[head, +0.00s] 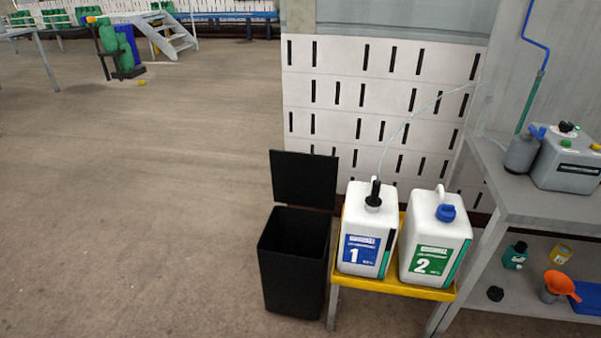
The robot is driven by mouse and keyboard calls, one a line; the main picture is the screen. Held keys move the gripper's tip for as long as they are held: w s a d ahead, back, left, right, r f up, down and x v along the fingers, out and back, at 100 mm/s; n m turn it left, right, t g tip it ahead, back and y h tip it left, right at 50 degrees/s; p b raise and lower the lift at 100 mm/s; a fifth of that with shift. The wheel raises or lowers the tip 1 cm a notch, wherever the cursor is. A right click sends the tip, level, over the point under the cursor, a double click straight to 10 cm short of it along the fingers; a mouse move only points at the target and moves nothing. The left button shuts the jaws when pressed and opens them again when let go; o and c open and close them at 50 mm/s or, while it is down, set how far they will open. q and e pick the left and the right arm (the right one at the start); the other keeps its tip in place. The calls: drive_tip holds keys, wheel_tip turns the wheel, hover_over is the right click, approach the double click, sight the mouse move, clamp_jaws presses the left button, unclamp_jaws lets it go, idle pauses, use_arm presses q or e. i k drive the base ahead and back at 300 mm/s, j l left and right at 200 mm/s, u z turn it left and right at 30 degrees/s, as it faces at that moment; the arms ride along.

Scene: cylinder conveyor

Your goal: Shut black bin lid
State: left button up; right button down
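The black bin (292,280) stands on the floor in the lower middle of the head view, just left of a small yellow-topped stand. Its black lid (304,179) is open and stands upright at the back edge of the bin, in front of the slotted white wall. The bin's opening faces up, and its inside looks dark; I cannot tell if it holds anything. Neither of my grippers shows in the head view.
Two white canisters, 1 (366,222) and 2 (436,228), stand on the yellow stand (390,287) beside the bin. A thin hose rises from canister 1. A grey bench (540,209) with a shelf stands at right. The floor left of the bin is clear.

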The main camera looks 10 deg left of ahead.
sight(299, 178)
drive_tip(key=i+j+u, duration=0.3)
drive_tip(key=j+u, duration=0.2)
drive_tip(key=i+j+u, duration=0.3)
drive_tip(key=u, duration=0.2)
drive_tip(key=i+j+u, duration=0.1)
drive_tip(key=i+u, duration=0.4)
drive_tip(key=i+j+u, duration=0.1)
drive_tip(key=i+u, duration=0.4)
drive_tip(key=i, duration=0.4)
